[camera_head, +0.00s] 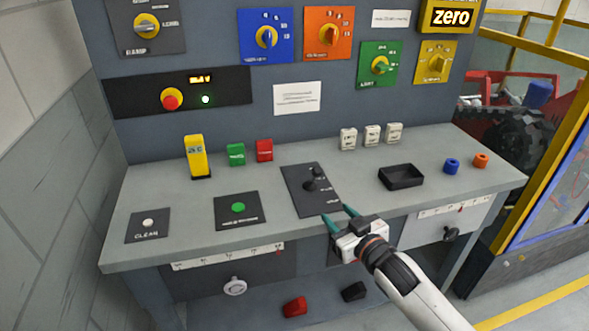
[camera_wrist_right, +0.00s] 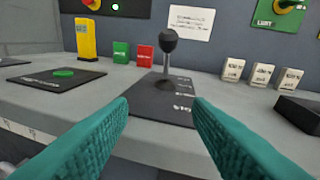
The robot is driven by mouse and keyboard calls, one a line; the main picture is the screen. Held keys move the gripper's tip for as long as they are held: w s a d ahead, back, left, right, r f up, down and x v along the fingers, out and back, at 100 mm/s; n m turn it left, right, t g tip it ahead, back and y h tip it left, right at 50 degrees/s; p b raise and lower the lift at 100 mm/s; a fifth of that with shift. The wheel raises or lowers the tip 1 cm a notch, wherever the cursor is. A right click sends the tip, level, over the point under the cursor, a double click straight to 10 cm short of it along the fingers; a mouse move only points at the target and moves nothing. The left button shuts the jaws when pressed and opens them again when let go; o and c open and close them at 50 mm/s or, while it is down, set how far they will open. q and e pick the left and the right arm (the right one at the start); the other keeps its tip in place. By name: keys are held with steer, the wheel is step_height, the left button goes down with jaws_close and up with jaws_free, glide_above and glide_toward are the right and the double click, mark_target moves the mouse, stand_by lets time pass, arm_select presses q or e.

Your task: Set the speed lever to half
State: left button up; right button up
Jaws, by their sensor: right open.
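The speed lever (camera_head: 313,177) is a black stick with a round knob on a dark plate (camera_head: 301,200) with white markings, at the middle of the grey bench. In the right wrist view the lever (camera_wrist_right: 168,50) stands nearly upright beyond my fingers, and its plate (camera_wrist_right: 150,108) lies beneath it. The markings are too blurred to read fully. My right gripper (camera_head: 338,218) has teal fingers and is open and empty, near the bench's front edge and in front of the plate. It also shows in the right wrist view (camera_wrist_right: 160,125), apart from the lever. My left gripper is not in view.
A green button panel (camera_head: 238,209) lies left of the lever plate, and a black tray (camera_head: 402,177) lies to its right. Green (camera_head: 236,155) and red (camera_head: 264,150) blocks stand behind. A yellow device (camera_head: 197,157) stands further left. Knob panels cover the upright wall.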

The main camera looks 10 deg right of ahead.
mark_target(314, 169)
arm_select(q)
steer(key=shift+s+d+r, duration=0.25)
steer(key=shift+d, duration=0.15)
arm_select(e)
steer(key=shift+n+t+y, duration=0.3)
steer(key=shift+t+y, duration=0.3)
steer(key=shift+t, duration=0.1)
steer(key=w+a+r, duration=0.1)
steer(key=w, duration=0.3)
steer(key=w+r, duration=0.2)
steer(key=w, duration=0.3)
steer(key=w+a+r, duration=0.1)
steer(key=w, duration=0.3)
steer(key=shift+w+a+r, duration=0.15)
steer(key=shift+a+r, duration=0.05)
steer(key=shift+a, duration=0.1)
steer(key=shift+c, duration=0.2)
jaws_close()
